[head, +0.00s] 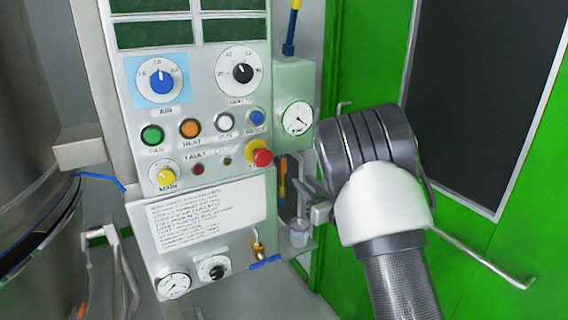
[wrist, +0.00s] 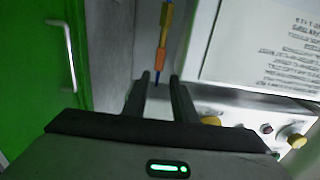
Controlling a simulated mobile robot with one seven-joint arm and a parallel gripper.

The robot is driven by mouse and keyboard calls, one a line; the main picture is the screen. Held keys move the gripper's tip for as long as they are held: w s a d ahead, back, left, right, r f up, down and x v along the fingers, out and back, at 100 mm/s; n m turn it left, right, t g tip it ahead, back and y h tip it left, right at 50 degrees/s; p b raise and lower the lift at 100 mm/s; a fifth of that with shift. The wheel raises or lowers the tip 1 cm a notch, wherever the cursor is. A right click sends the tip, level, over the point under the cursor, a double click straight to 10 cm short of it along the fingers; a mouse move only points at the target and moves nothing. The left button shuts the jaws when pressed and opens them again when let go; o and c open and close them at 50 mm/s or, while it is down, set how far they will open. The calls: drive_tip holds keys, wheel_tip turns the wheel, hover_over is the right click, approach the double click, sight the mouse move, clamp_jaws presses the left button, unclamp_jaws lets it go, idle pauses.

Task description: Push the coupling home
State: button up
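I cannot tell for sure which part is the coupling. A slim orange piece (head: 282,180) also shows in the head view, in the recess right of the panel. My gripper (wrist: 160,78) has its two dark fingers apart with nothing between them. In the head view my wrist hides most of the gripper. A brass fitting (head: 258,246) sits low on the panel.
The control panel (head: 150,215) with knobs, buttons and a printed label stands left of my arm. A blue lever (head: 265,263) and a small clear cup (head: 299,232) are close to my gripper. A green door (head: 465,235) is at right, a steel vessel (head: 30,130) at left.

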sight(284, 165)
drive_tip(key=b+x, duration=0.1)
drive_tip(key=x, duration=1.3)
clamp_jaws()
